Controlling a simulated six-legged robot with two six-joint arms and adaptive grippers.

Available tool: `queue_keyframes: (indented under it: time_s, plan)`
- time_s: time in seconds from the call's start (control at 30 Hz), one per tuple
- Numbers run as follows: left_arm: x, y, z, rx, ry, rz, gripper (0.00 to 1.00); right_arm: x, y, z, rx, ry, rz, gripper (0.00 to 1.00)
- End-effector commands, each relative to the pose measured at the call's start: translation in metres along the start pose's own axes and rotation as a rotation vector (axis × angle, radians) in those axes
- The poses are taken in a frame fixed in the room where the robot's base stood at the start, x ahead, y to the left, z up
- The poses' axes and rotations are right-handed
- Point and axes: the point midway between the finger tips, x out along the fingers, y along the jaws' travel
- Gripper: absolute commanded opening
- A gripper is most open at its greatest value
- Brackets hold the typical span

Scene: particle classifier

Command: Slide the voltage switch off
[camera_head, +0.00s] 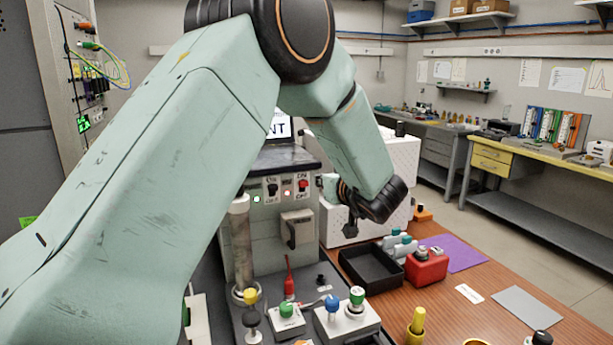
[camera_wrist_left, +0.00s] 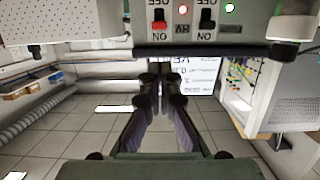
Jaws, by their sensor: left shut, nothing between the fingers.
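The voltage switch is a red slider (camera_head: 303,184) on the front of the grey-green box, right of a black slider (camera_head: 271,189). In the left wrist view the picture is upside down; there the red slider (camera_wrist_left: 159,22), beside the HV label, sits toward its ON mark. A red lamp (camera_wrist_left: 183,9) beside it is lit. My left gripper (camera_head: 349,222) is right of the switch panel in the head view, apart from the slider. In the wrist view its fingers (camera_wrist_left: 160,82) are together and empty. My right gripper is not in view.
A green lamp (camera_wrist_left: 229,8) is lit near the black slider (camera_wrist_left: 207,20). Below the panel stand a black tray (camera_head: 366,268), a red block (camera_head: 427,266) and a red-tipped tool (camera_head: 289,285). A white box (camera_head: 341,222) is close behind my left gripper.

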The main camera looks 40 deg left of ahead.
Motion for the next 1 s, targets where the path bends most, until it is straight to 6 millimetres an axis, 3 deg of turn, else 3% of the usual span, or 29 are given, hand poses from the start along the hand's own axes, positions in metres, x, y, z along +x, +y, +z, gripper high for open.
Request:
queue_keyframes:
  time_s: [0.33,0.8,1.0]
  plan:
    - [0.006,0.0,0.002,0.0,-0.003,-0.001,0.0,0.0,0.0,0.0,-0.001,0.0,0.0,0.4]
    - [0.086,-0.001,0.0,0.0,-0.001,-0.002,0.0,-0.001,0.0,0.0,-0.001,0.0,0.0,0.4]
    - [0.101,-0.001,0.0,-0.001,-0.001,-0.001,0.0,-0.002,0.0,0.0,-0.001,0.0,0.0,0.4]
